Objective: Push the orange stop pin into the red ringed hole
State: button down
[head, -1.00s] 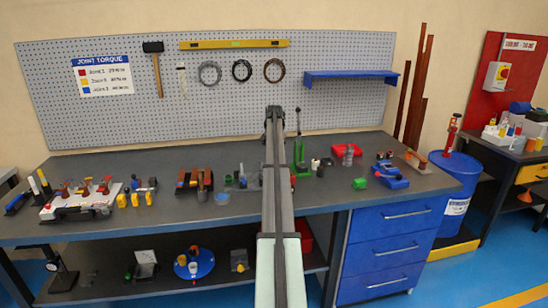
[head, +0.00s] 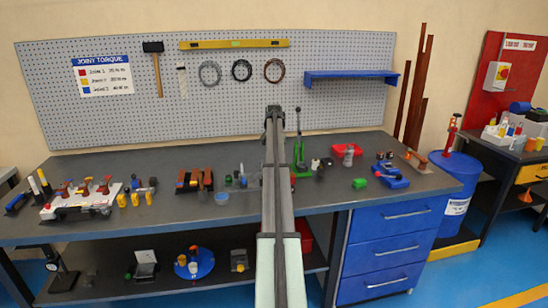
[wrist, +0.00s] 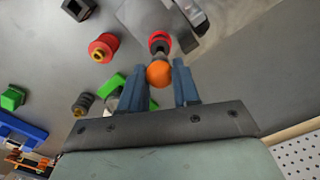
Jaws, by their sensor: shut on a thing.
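The orange stop pin (wrist: 159,74) shows in the wrist view as a round orange knob between the two blue fingers of my gripper (wrist: 163,78), which is shut on it. A red ring (wrist: 159,38) with a dark middle lies just beyond the knob, at the edge of a grey metal block (wrist: 150,18), in line with the pin. A short greyish part shows between knob and ring. I cannot tell whether the pin's tip is inside the hole. In the head view my own arm hides the pin and the ring.
In the wrist view a red round part with a yellow middle (wrist: 103,47), a dark knob (wrist: 83,104) and a green block (wrist: 13,97) stand left of the fingers. In the head view a green upright lever tool (head: 299,150) stands just right of my arm. Bare bench lies between items.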

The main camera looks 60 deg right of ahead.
jog(key=shift+f, duration=1.8)
jog(key=c, duration=0.7)
grip_release()
jog(key=shift+c, duration=0.2)
notch_tip(320, 180, up, 14)
jog(key=shift+f, duration=0.1)
